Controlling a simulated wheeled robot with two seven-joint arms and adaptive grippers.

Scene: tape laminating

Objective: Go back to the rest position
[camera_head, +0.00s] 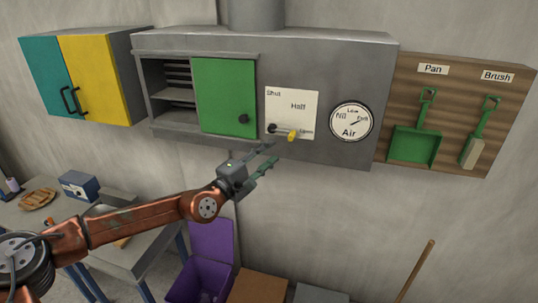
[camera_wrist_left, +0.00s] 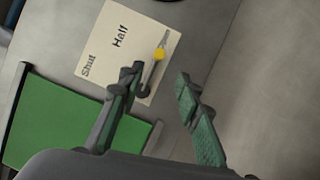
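My left gripper (camera_head: 272,154) is open and empty, just below the label plate (camera_head: 306,104) on the grey wall unit. In the left wrist view its two fingers (camera_wrist_left: 160,77) stand apart with nothing between them. The lever with a yellow knob (camera_head: 292,135) points right, toward the lowest label on the plate. The knob also shows in the left wrist view (camera_wrist_left: 159,54), beyond the fingertips; I see no clear contact. My left arm (camera_head: 140,224) is stretched out from the lower left. My right gripper is not in view.
The wall unit has a green door (camera_head: 224,98) and an air gauge (camera_head: 351,121). A yellow-and-teal cabinet (camera_head: 94,78) hangs left; a pan (camera_head: 414,145) and brush (camera_head: 480,135) hang right. Below are a workbench (camera_head: 133,252), an open purple bin (camera_head: 199,278) and a leaning stick (camera_head: 415,271).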

